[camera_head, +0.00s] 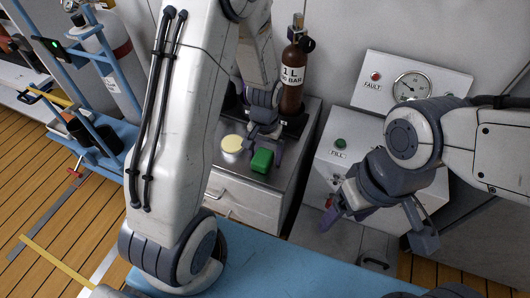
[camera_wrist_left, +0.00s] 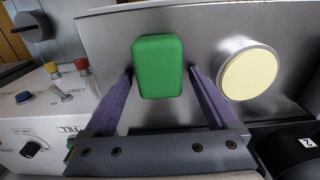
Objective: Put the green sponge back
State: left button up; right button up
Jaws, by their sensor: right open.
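The green sponge (camera_head: 262,161) lies on the grey top of a low cabinet, right of a round tin with a pale yellow top (camera_head: 232,144). My left gripper (camera_head: 264,146) reaches down to the sponge from behind. In the left wrist view the sponge (camera_wrist_left: 158,66) shows between the two purple fingers, with a narrow gap on each side, so the gripper is open. The tin (camera_wrist_left: 249,72) is just right of the right finger there. My right gripper (camera_head: 378,228) is open and empty, in front of the fill box.
A brown gas bottle (camera_head: 293,78) stands behind the sponge. The white fill box (camera_head: 345,160) and the fault gauge panel (camera_head: 415,85) are to the right. A blue surface (camera_head: 285,268) lies in front. A blue rack (camera_head: 105,135) stands at the left.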

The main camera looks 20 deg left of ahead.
aim_at(265, 152)
pick_arm(q)
notch_tip(265, 152, up, 11)
jog(key=p, duration=0.6)
jog(key=s+d+r+m, duration=0.2)
jog(key=s+d+r, duration=0.2)
jog(key=s, duration=0.2)
jog(key=s+d+r+m, duration=0.2)
jog(key=s+d+r, duration=0.2)
jog(key=s, duration=0.3)
jog(key=s+d+r+m+h, duration=0.1)
jog(key=s+d+r+m, duration=0.2)
jog(key=s, duration=0.3)
jog(key=shift+s+d+r, duration=0.4)
jog(key=shift+d+r, duration=0.2)
jog(key=shift+d, duration=0.15)
jog(key=shift+r, duration=0.1)
